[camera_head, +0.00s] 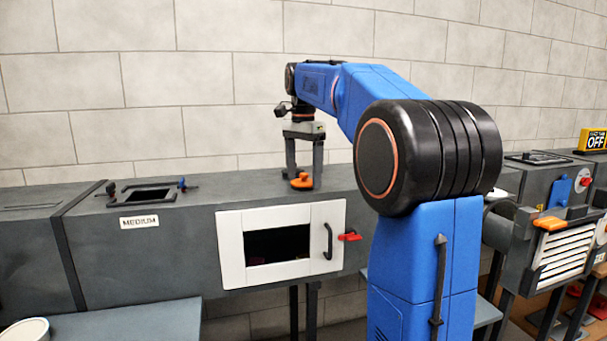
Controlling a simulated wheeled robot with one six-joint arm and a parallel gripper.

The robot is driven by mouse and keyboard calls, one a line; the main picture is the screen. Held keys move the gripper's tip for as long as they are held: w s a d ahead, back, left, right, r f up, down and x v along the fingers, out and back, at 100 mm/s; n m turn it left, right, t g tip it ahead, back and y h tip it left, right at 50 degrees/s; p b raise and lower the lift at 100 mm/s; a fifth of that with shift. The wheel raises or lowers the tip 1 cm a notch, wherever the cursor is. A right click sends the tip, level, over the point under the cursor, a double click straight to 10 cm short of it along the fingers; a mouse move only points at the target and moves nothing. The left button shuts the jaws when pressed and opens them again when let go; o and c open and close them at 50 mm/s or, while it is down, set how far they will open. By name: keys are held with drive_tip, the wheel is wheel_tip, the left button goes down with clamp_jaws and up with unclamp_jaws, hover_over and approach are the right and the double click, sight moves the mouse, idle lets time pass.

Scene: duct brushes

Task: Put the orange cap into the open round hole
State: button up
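The orange cap (302,182) shows at the lower ends of my gripper's fingers, at the top of the grey duct (345,182). It has a small raised part on top. My gripper (304,176) points down, with its two fingers apart and a clear gap between them above the cap. The cap lies between or just in front of the fingertips. I cannot tell whether the fingers press on it, or whether it touches the duct. No open round hole can be made out; my arm hides part of the duct to the right.
A rectangular opening (151,195) with clamps lies in the duct top at left, above a "MEDIUM" label (139,222). A white-framed door (231,249) with a dark window and a red latch (350,237) is on the front. A louvred unit (567,250) stands at right.

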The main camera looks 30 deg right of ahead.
drive_tip(key=shift+r, duration=0.1)
wheel_tip(320, 180, up, 12)
idle(0.6)
drive_tip(key=shift+a, duration=0.1)
